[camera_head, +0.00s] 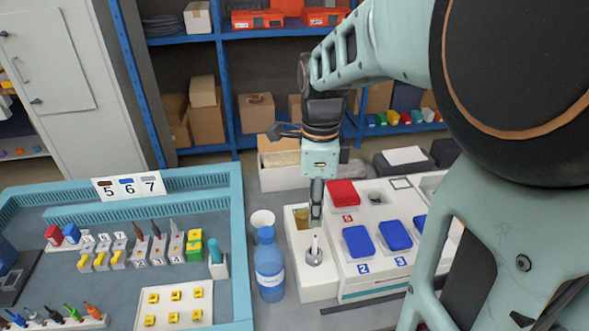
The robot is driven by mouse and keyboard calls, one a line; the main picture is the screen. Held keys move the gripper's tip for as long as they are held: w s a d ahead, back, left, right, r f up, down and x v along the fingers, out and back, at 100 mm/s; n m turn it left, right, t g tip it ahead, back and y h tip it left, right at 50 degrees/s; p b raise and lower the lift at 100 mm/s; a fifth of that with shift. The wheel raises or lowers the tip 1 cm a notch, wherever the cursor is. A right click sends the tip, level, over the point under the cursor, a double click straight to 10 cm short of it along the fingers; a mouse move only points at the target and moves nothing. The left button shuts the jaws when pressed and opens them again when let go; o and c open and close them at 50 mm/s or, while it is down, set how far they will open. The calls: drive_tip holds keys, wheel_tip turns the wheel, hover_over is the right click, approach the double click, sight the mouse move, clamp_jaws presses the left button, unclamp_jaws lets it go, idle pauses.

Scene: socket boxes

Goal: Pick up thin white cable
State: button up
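A thin white upright piece (314,243), which looks like the white cable's end, stands in a round grey socket (314,258) at the front left of the white socket box (318,286). My gripper (316,214) points straight down just above it. The fingers look like one narrow dark strip from this side, so I cannot tell whether they are open or shut, or whether they touch the white piece. The rest of any cable is not visible.
Blue lids (358,241) and a red lid (342,193) sit on the socket box to the right. A teal-edged tray (240,215) with small parts lies further left.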

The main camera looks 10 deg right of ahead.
sight(315, 236)
drive_tip(key=shift+s+f, duration=0.15)
drive_tip(key=shift+f, duration=0.1)
wheel_tip(315, 236, down, 5)
drive_tip(key=shift+a+r, duration=0.1)
drive_tip(key=shift+r, duration=0.05)
drive_tip(key=f, duration=0.5)
drive_tip(key=shift+s+d+f, duration=0.15)
drive_tip(key=shift+d+f, duration=0.05)
drive_tip(key=shift+f, duration=0.15)
clamp_jaws()
